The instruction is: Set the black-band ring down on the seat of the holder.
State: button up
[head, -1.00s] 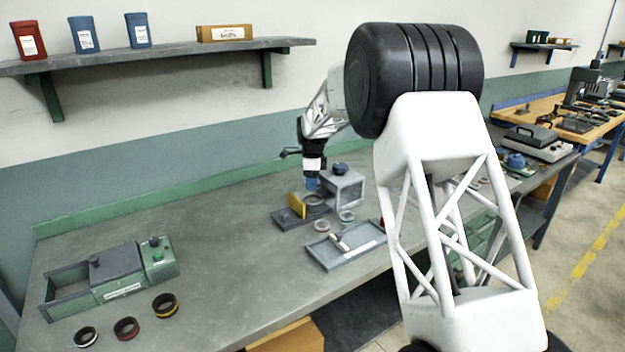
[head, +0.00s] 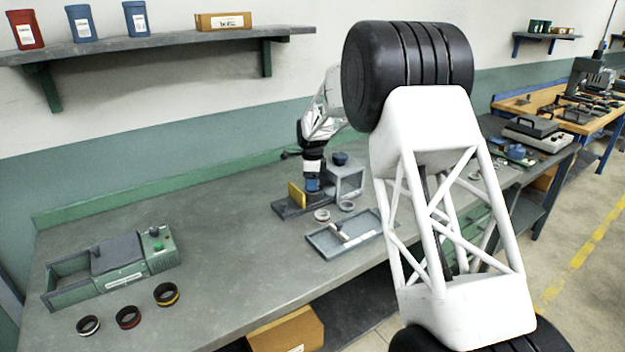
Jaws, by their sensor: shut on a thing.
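My gripper (head: 313,192) points down over the holder (head: 288,211), a dark grey base with an upright yellow plate (head: 296,195) near the middle of the bench. The gripper is shut on the black-band ring, low at the seat, just right of the yellow plate. The ring itself is too small and too hidden behind the fingers to make out. I cannot tell whether it touches the seat. A grey block with a blue knob (head: 340,159) stands right behind the gripper.
Two pale rings, one nearer (head: 322,215) and one to its right (head: 347,206), lie before the holder. A grey tray (head: 366,239) is in front. A green machine (head: 115,268) and white-banded (head: 88,326), red-banded (head: 128,317) and yellow-banded (head: 166,294) rings are at left.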

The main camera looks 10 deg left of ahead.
jog(key=o, duration=1.1)
jog(key=shift+r, duration=0.1)
jog(key=shift+r, duration=3.8)
